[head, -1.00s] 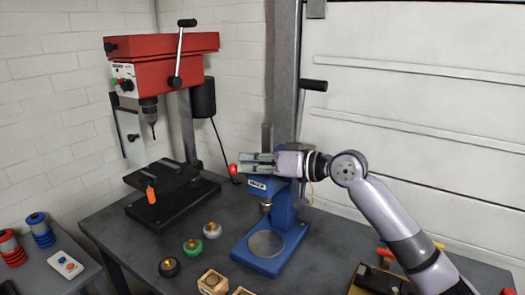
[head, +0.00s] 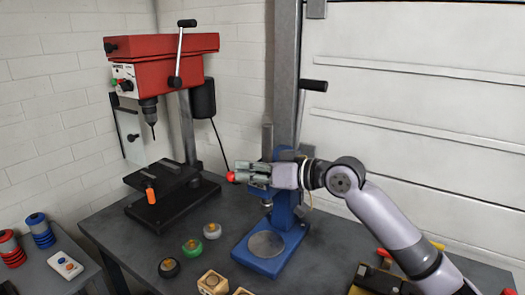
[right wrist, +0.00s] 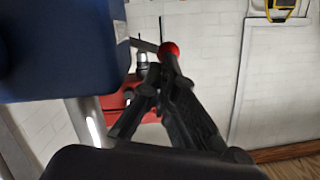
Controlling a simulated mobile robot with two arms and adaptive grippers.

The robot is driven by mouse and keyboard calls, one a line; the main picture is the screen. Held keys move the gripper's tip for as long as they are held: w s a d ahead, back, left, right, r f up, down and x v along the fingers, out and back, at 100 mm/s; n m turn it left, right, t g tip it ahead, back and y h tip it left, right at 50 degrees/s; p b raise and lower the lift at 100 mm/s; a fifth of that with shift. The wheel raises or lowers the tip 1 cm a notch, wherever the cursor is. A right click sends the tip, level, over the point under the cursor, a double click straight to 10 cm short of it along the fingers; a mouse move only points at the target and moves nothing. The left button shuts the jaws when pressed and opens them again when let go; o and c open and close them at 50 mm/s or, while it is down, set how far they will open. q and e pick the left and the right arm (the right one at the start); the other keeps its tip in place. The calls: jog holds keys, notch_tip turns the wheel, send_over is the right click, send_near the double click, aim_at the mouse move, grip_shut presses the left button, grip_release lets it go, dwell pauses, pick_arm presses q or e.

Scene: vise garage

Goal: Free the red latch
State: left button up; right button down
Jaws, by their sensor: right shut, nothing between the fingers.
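The red latch shows as a small red ball knob (head: 230,176) at the left side of the blue press (head: 286,215). In the right wrist view the red knob (right wrist: 168,50) is just beyond the fingertips, on a thin dark rod. My right gripper (head: 241,171) reaches in from the right across the front of the press head, and its tips are close beside the knob. It is shut and empty; whether it touches the latch I cannot tell. The gripper (right wrist: 160,82) hides part of the press head and the latch rod. My left gripper is not in view.
A red drill press (head: 160,50) stands behind to the left.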

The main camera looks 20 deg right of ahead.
jog(key=shift+s+a+f+n+h, duration=0.25)
jog(key=shift+f+n, duration=0.25)
jog(key=shift+n, duration=0.3)
dwell(0.5)
